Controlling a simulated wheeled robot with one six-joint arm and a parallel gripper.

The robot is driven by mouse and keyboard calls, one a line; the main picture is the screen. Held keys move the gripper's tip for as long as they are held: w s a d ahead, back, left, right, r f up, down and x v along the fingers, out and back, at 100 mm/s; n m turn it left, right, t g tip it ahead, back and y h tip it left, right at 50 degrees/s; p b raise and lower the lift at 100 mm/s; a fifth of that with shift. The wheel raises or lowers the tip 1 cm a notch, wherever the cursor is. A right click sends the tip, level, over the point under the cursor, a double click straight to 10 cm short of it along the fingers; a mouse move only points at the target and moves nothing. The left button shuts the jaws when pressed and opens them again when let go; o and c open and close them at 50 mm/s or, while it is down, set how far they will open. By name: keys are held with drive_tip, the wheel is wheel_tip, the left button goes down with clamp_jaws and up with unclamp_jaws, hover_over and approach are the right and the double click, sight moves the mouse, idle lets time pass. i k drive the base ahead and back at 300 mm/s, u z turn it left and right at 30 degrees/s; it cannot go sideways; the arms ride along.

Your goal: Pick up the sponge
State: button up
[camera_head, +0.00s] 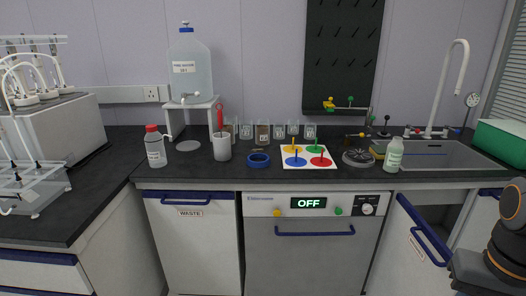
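Part of my dark arm with an orange ring shows at the lower right edge. My gripper is outside the picture.
A cabinet door (415,245) stands open below the sink.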

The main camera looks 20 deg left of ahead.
sight(379, 151)
drive_tip(key=k, duration=0.6)
drive_tip(key=z, duration=0.15)
drive_tip(key=i, duration=1.55)
drive_tip(key=u, duration=0.2)
